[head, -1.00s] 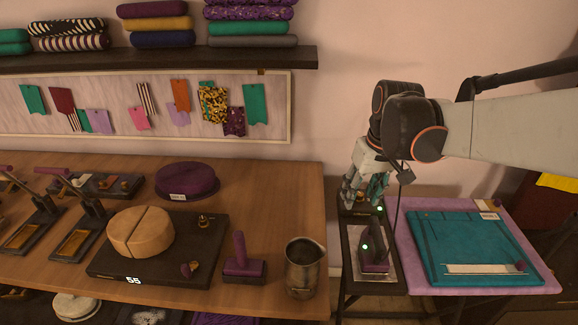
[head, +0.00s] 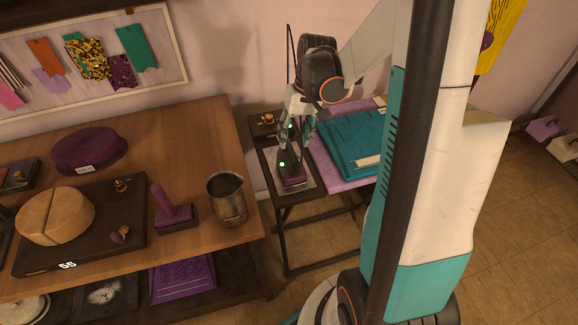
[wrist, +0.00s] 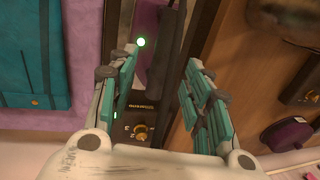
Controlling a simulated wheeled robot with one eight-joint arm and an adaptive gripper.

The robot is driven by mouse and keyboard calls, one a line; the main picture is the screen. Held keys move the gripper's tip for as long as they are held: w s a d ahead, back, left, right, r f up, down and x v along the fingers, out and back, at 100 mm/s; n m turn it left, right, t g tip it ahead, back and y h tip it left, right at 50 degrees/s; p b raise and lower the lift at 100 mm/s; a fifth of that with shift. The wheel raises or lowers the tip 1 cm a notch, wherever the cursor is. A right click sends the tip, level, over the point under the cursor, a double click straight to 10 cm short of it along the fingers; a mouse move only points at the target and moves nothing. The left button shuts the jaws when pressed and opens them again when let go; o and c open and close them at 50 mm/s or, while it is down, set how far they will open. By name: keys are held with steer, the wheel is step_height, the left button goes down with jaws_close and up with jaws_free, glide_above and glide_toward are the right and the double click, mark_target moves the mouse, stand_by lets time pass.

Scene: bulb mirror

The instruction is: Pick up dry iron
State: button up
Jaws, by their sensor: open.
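The dry iron (head: 293,174) is purple with a dark handle and a lit green light. It rests on a narrow dark stand (head: 262,160) beside the wooden table in the head view. My gripper (head: 296,148) points down over it, and its fingers partly hide the iron. In the wrist view the iron (wrist: 146,22) shows at the top, beyond and between the fingertips. There my gripper (wrist: 162,58) is open, with teal-padded fingers wide apart and nothing held. I cannot tell whether a finger touches the handle.
A dark control box with a brass knob (wrist: 141,132) sits behind the iron on the stand. A teal pressing mat (head: 350,142) lies to the right. A metal pitcher (head: 228,200) and a purple-handled stamp (head: 172,208) stand on the wooden table (head: 190,150) to the left.

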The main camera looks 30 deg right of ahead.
mark_target(290, 147)
steer(key=shift+w+a+f+b, duration=0.1)
steer(key=shift+a+f+b, duration=0.25)
steer(key=shift+f, duration=0.6)
steer(key=shift+a+f+b, duration=0.1)
steer(key=shift+f+b, duration=0.35)
steer(key=shift+f, duration=0.5)
steer(key=shift+w+a+f+b, duration=0.1)
steer(key=shift+a+f+b, duration=0.25)
steer(key=shift+f, duration=0.6)
steer(key=shift+s+d, duration=0.1)
steer(key=shift+c, duration=0.5)
jaws_close()
